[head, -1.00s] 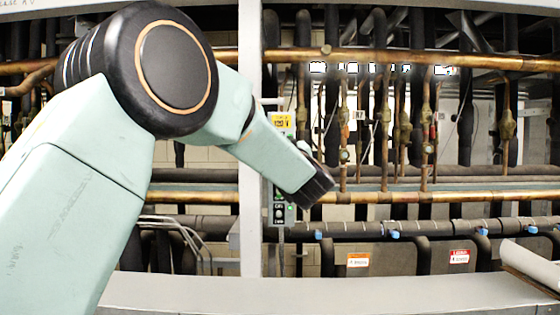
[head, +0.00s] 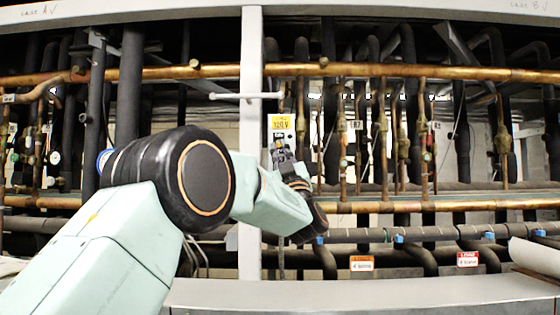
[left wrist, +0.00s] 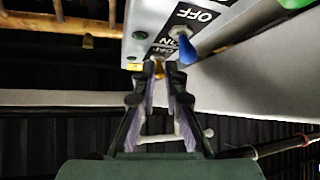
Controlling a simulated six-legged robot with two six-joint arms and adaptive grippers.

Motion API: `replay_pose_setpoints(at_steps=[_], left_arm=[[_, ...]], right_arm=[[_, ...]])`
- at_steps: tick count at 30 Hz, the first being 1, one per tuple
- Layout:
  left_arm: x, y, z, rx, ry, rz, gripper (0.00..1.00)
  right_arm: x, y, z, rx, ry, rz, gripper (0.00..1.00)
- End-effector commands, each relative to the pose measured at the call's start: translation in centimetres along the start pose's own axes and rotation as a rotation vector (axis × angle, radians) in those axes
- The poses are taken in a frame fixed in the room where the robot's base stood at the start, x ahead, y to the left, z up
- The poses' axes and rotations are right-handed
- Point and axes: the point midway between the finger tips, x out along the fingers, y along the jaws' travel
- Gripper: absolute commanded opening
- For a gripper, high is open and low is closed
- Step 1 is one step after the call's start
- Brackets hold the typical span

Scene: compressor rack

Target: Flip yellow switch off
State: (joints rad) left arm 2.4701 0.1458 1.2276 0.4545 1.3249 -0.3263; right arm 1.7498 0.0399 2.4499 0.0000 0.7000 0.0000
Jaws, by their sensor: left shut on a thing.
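A grey control box (head: 268,155) with a yellow 120 V label (head: 281,122) hangs beside the white post in the head view. My left gripper (head: 282,150) reaches up in front of this box and hides much of it. In the left wrist view the box face (left wrist: 150,18) carries an OFF label (left wrist: 195,13) beside a blue-tipped switch (left wrist: 187,48). My left gripper (left wrist: 160,70) also shows there, its fingertips closed on a small yellowish switch tip (left wrist: 158,70) at the box. The switch is mostly hidden, so its position cannot be read. My right gripper is not in view.
The white post (head: 251,180) stands just left of the box. Copper pipes (head: 420,72) run across behind, with several vertical pipes and valves. A grey ledge (head: 360,293) crosses the front. A green switch part (left wrist: 296,3) lies beyond the blue one.

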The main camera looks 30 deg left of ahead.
Motion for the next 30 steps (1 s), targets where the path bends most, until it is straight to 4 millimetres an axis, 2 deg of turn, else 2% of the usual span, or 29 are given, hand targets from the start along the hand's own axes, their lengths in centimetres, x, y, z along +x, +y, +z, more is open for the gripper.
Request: replay_pose_setpoints(at_steps=[1, 22, 23, 30], left_arm=[[-0.51, -0.20, 0.85, 0.003, 0.001, 0.004, 0.00], [-0.24, -0.12, 0.69, -0.011, 0.054, 0.016, 0.00], [-0.23, -0.12, 0.68, -0.011, 0.054, 0.016, 0.12], [-0.12, -0.09, 0.45, -0.013, 0.058, 0.016, 0.32]], right_arm=[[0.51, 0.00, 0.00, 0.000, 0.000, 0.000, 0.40], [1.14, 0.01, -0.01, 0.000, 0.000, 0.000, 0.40], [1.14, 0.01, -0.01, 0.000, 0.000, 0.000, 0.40], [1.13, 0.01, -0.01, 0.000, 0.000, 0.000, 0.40]])
